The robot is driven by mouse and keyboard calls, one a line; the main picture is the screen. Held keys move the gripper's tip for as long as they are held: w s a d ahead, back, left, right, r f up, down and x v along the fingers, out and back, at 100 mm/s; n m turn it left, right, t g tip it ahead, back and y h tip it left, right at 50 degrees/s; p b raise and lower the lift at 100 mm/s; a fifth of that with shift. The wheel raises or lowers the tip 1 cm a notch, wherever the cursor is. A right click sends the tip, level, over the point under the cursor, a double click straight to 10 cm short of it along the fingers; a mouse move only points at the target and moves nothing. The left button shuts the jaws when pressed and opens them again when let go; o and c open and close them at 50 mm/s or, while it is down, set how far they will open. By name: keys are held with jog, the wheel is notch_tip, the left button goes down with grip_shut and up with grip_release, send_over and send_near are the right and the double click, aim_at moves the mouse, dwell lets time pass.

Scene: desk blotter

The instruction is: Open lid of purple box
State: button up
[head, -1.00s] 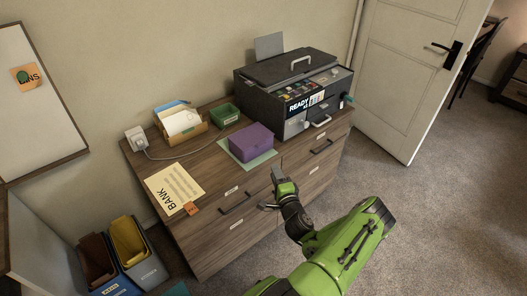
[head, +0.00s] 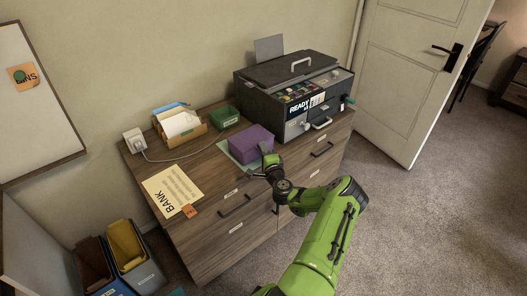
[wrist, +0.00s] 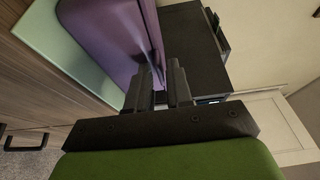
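The purple box (head: 251,143) sits on a pale green mat (head: 237,156) on top of the wooden cabinet, its lid down. My gripper (head: 268,161) is at the box's front right side in the head view. In the wrist view the purple box (wrist: 110,35) fills the upper left, and my gripper's two dark fingers (wrist: 160,82) reach toward its edge. A gap shows between the fingers, with a bit of purple beyond it. I cannot tell whether a finger touches the lid.
A dark printer (head: 295,88) stands right of the box. A green tray (head: 226,117) and an open paper holder (head: 181,124) stand behind it. A BANK sheet (head: 172,190) lies at the left. Drawer handles (head: 235,207) stick out from the cabinet front.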

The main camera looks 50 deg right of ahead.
grip_shut()
dwell(1.2)
